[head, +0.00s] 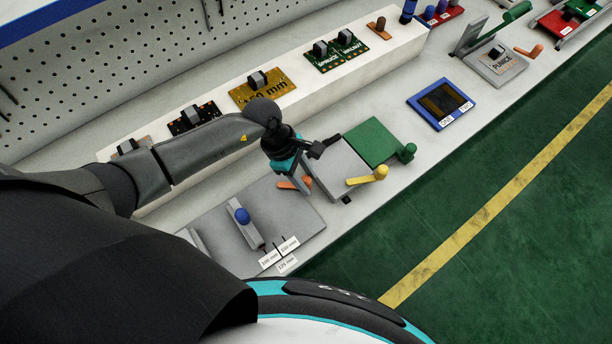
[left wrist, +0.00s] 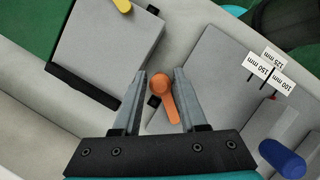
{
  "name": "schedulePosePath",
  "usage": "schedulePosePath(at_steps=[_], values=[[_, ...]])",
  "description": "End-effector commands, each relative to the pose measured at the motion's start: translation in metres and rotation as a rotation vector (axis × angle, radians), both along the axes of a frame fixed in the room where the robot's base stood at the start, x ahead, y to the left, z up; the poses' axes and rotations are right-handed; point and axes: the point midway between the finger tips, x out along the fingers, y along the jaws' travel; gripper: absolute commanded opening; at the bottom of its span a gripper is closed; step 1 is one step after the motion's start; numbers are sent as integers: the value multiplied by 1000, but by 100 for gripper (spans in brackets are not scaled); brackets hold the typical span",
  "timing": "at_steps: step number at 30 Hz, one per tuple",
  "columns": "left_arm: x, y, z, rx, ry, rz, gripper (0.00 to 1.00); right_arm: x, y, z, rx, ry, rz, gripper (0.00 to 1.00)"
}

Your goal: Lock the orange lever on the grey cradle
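The orange lever (head: 288,184) sits beside the near-left corner of the grey cradle (head: 335,175). A yellow lever (head: 368,175) is on the cradle's right side. My left gripper (head: 299,176) is pointing down over the orange lever, partly covering it in the head view. In the left wrist view the gripper (left wrist: 160,72) is open, its two fingers on either side of the orange lever (left wrist: 163,98), with gaps visible. The lever's round head is between the fingers and its arm points back toward the palm. The grey cradle (left wrist: 105,45) is at upper left there. My right gripper is not in view.
A green board (head: 375,141) with a green lever (head: 407,152) adjoins the cradle. A grey plate (head: 285,218) with a blue-knobbed slider (head: 242,215) and mm labels (head: 280,250) lies near. A white ledge (head: 215,150) holding several boards runs behind. The bench's front edge borders the green floor.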

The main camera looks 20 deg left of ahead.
Motion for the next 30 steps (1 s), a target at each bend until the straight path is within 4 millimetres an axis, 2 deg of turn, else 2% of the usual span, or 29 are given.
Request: schedulePosePath(at_steps=[2,10,30], values=[[0,0,0,0,0,0,32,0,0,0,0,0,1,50],[0,0,0,0,0,1,1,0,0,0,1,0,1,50],[0,1,1,0,0,1,0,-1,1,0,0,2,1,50]])
